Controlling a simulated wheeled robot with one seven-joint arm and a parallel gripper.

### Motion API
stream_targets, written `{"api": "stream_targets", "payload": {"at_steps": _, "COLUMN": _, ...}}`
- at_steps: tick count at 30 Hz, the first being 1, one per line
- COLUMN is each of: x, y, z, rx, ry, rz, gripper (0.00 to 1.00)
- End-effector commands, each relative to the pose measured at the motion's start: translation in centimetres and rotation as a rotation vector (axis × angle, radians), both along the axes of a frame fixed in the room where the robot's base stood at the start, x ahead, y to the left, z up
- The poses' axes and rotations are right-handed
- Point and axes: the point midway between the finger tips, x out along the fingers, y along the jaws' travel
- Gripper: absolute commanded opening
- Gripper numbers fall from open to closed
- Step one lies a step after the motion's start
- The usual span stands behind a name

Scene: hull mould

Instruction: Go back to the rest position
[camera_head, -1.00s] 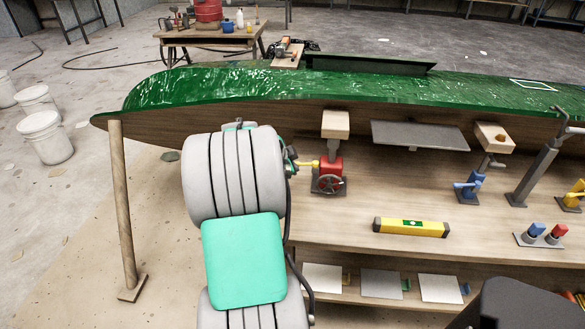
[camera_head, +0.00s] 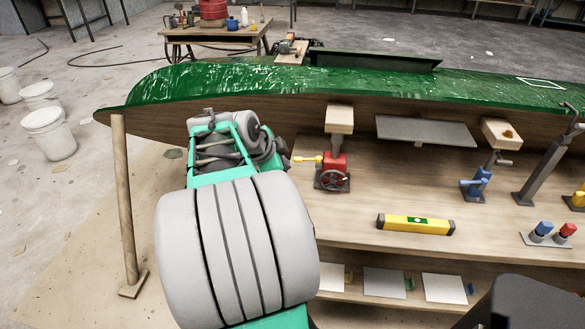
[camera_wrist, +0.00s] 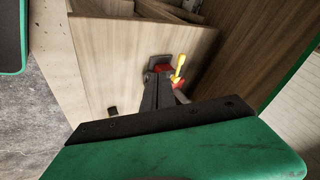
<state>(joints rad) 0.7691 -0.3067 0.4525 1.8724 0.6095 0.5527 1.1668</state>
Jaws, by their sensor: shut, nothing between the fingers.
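My arm stands in front of the left part of the green hull (camera_head: 330,92) in the head view, and its links hide my gripper there. In the wrist view my gripper (camera_wrist: 158,78) shows as dark fingers, shut and empty. The red jack (camera_wrist: 180,88) with its yellow handle shows just beyond the fingers in that view; whether they touch it I cannot tell. In the head view the red jack (camera_head: 333,168) stands upright on the wooden bench (camera_head: 350,216), under a wooden block (camera_head: 340,120), to the right of my arm.
A yellow spirit level (camera_head: 415,224), a blue jack (camera_head: 476,184) and a grey post (camera_head: 538,172) stand or lie on the bench to the right. A wooden prop (camera_head: 122,200) stands at left. White buckets (camera_head: 48,133) stand on open floor further left.

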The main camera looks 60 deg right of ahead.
Motion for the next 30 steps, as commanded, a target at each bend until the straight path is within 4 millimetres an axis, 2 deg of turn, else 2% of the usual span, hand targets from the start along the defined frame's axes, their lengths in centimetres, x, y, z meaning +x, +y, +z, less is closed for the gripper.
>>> {"api": "stream_targets", "payload": {"at_steps": 13, "x": 0.1, "y": 0.4, "z": 0.4, "rx": 0.002, "ry": 0.002, "rz": 0.004, "gripper": 0.0}}
{"api": "stream_targets", "payload": {"at_steps": 15, "x": 1.1, "y": 1.3, "z": 0.7, "rx": 0.014, "ry": 0.015, "rz": 0.058, "gripper": 0.0}}
{"api": "stream_targets", "payload": {"at_steps": 17, "x": 2.8, "y": 3.2, "z": 1.1, "rx": 0.036, "ry": 0.042, "rz": 0.164, "gripper": 0.0}}
{"api": "stream_targets", "payload": {"at_steps": 20, "x": 7.0, "y": 9.0, "z": 2.0, "rx": 0.089, "ry": 0.126, "rz": 0.475, "gripper": 0.0}}
{"api": "stream_targets", "payload": {"at_steps": 21, "x": 8.7, "y": 12.1, "z": 2.3, "rx": 0.109, "ry": 0.172, "rz": 0.635, "gripper": 0.0}}
{"api": "stream_targets", "payload": {"at_steps": 23, "x": 10.6, "y": 17.2, "z": 2.7, "rx": 0.133, "ry": 0.244, "rz": 0.888, "gripper": 0.0}}
{"api": "stream_targets", "payload": {"at_steps": 24, "x": 11.4, "y": 20.8, "z": 2.9, "rx": 0.142, "ry": 0.293, "rz": 1.061, "gripper": 0.0}}
{"api": "stream_targets", "payload": {"at_steps": 26, "x": 12.0, "y": 26.1, "z": 3.2, "rx": 0.145, "ry": 0.37, "rz": 1.326, "gripper": 0.0}}
{"api": "stream_targets", "payload": {"at_steps": 27, "x": 11.9, "y": 29.5, "z": 3.4, "rx": 0.14, "ry": 0.42, "rz": 1.501, "gripper": 0.0}}
{"api": "stream_targets", "payload": {"at_steps": 30, "x": 10.6, "y": 36.8, "z": 3.6, "rx": 0.107, "ry": 0.533, "rz": 1.895, "gripper": 0.0}}
